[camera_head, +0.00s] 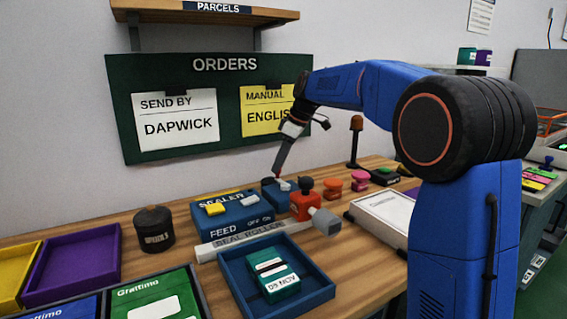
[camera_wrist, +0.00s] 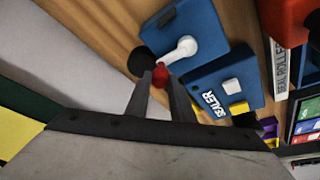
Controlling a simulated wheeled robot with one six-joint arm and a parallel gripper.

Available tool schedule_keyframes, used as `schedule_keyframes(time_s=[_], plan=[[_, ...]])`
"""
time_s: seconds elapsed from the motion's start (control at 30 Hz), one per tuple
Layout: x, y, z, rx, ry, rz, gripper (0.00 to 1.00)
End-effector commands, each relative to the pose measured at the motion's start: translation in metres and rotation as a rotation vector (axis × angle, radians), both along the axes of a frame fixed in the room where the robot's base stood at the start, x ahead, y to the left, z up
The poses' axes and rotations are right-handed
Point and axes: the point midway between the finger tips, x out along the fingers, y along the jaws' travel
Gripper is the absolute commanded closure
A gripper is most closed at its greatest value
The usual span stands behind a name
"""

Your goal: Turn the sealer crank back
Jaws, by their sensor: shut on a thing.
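The sealer (camera_head: 232,222) is a blue box marked SEALER, FEED and OFF ON on the wooden bench. It also shows in the wrist view (camera_wrist: 232,78), with a yellow and a white block on it. Beside it is a blue crank housing (camera_wrist: 204,22). The pale crank arm (camera_wrist: 178,50) runs from a round hub on the housing to a red knob (camera_wrist: 160,76). My gripper (camera_wrist: 159,80) is shut on this red knob. In the head view my gripper (camera_head: 276,174) reaches down at the crank, and the knob is mostly hidden.
A white seal roller (camera_head: 242,240) lies in front of the sealer. A blue tray (camera_head: 254,254) holds a green parcel. A dark canister (camera_head: 153,229) stands left. Red, orange and pink stampers stand close on the right, with a white board (camera_head: 385,212) nearby.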

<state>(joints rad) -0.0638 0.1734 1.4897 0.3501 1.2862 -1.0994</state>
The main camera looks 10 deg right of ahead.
Motion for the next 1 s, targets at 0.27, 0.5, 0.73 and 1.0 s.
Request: schedule_keyframes(time_s=[0.27,0.5,0.73,1.0], plan=[[-0.003,0.012,0.000,0.000,0.000,0.264,1.00],[-0.009,0.021,0.000,0.000,0.000,0.492,1.00],[-0.017,0.028,0.000,0.000,0.000,0.710,1.00],[-0.027,0.035,0.000,0.000,-0.001,0.967,1.00]])
